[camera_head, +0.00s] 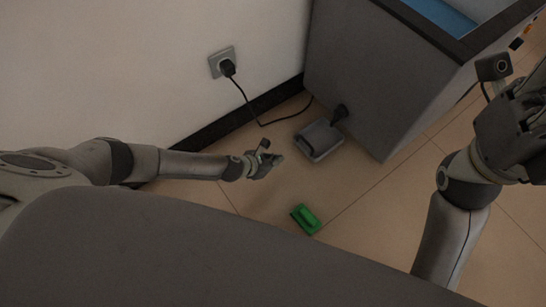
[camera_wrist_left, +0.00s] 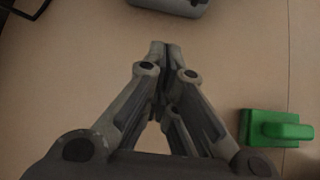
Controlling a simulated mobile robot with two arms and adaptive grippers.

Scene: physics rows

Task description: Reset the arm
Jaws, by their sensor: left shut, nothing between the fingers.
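My left gripper (camera_head: 275,160) reaches in from the left, low over the tiled floor, between the wall and the grey cabinet. In the left wrist view its fingertips (camera_wrist_left: 164,46) meet, and nothing is between them. My right arm comes up at the right edge of the head view, with its gripper (camera_head: 532,112) partly cut off by the frame; its fingertips do not show clearly.
A green object with a raised handle (camera_head: 306,219) lies on the floor; it also shows in the left wrist view (camera_wrist_left: 275,128). A grey box (camera_head: 319,140) sits by the cabinet (camera_head: 365,85). A black cable (camera_head: 246,98) runs from the wall socket (camera_head: 216,59).

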